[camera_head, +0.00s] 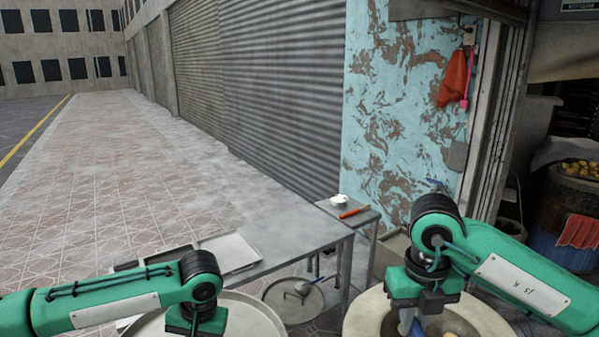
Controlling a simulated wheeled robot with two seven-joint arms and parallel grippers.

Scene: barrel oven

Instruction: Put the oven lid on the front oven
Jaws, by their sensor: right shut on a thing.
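My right gripper (412,312) reaches down at the bottom right, over a round oven (492,318) with a wide beige rim. It is shut on a blue thing (406,322), only partly seen; I cannot tell whether this belongs to the lid. Yellowish shapes show inside the rim. My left gripper (196,322) is at the bottom edge, its fingers cut off, above a large pale round thing (258,318). This may be the lid or another oven; the frame cuts it off.
A grey metal table (295,232) with a tray (230,250) stands ahead. A small side table (362,218) holds a white bowl and an orange-red item. A round pan-like thing (275,295) lies on the ground between the arms. Pavement is clear at left.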

